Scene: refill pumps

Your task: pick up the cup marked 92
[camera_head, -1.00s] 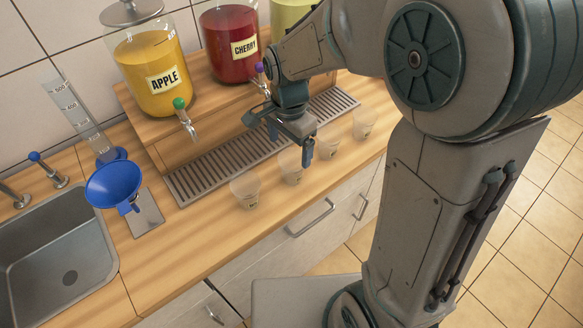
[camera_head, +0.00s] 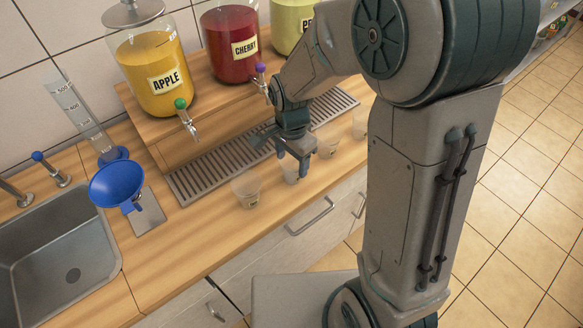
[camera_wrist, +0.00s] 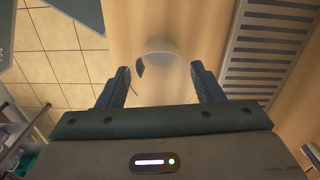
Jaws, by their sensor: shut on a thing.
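Several small clear cups stand in a row on the wooden counter in the head view. The leftmost cup (camera_head: 246,189) is clear of my gripper. The second cup from the left (camera_head: 290,173) is partly hidden behind a finger of my gripper (camera_head: 285,153). In the wrist view, my gripper (camera_wrist: 164,82) has its fingers either side of a clear cup (camera_wrist: 165,62) with a dark mark on its side, and is shut on it. The third cup (camera_head: 328,146) and the far right cup (camera_head: 360,124) stand just beyond. The marks are too small to read, so I cannot tell which is 92.
A metal drip grate (camera_head: 215,165) runs behind the cups, below the apple (camera_head: 155,75), cherry (camera_head: 232,45) and pale yellow-green (camera_head: 290,22) dispensers with taps. A blue funnel (camera_head: 117,184), a measuring cylinder (camera_head: 80,112) and a sink (camera_head: 50,260) are on the left.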

